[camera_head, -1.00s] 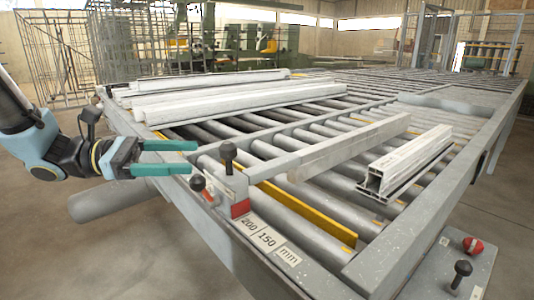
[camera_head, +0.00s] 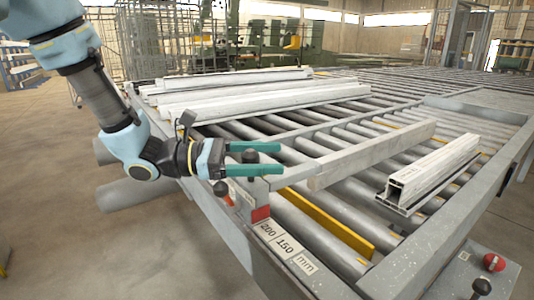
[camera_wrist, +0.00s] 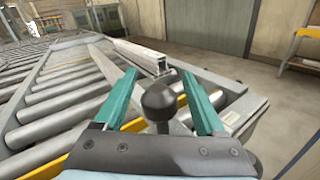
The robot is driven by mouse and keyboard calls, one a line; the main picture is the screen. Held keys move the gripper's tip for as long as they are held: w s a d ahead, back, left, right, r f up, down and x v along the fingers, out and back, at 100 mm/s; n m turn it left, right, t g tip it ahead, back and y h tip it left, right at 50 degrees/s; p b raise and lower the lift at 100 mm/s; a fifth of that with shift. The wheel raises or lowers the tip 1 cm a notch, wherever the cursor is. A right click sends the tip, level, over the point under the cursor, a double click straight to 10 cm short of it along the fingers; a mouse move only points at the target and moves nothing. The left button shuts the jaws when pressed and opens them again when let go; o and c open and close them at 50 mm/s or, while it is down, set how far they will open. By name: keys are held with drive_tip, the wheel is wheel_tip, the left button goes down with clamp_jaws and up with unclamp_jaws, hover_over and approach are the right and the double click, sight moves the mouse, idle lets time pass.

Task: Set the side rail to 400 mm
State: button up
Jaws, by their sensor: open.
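The side rail (camera_head: 372,156) is a grey bar lying across the rollers. Its near end joins a bracket with a red block (camera_head: 260,214) over the scale (camera_head: 285,246), where 200, 150 and mm are readable. No 400 mark is readable. My gripper (camera_head: 280,158) is open around a black upright knob (camera_head: 250,157) on the bracket. In the wrist view the knob (camera_wrist: 158,98) stands between the two green fingers, with a gap on each side. A second black knob (camera_head: 221,188) sits on the bracket's outer side, below my gripper.
A white profile (camera_head: 432,172) lies on the rollers right of the rail. Several long white profiles (camera_head: 260,98) lie at the back left. A yellow strip (camera_head: 325,224) runs between rollers. A panel with a red button (camera_head: 494,262) and a black knob (camera_head: 482,286) is at front right.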

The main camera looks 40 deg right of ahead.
clamp_jaws()
idle(0.7)
idle(0.8)
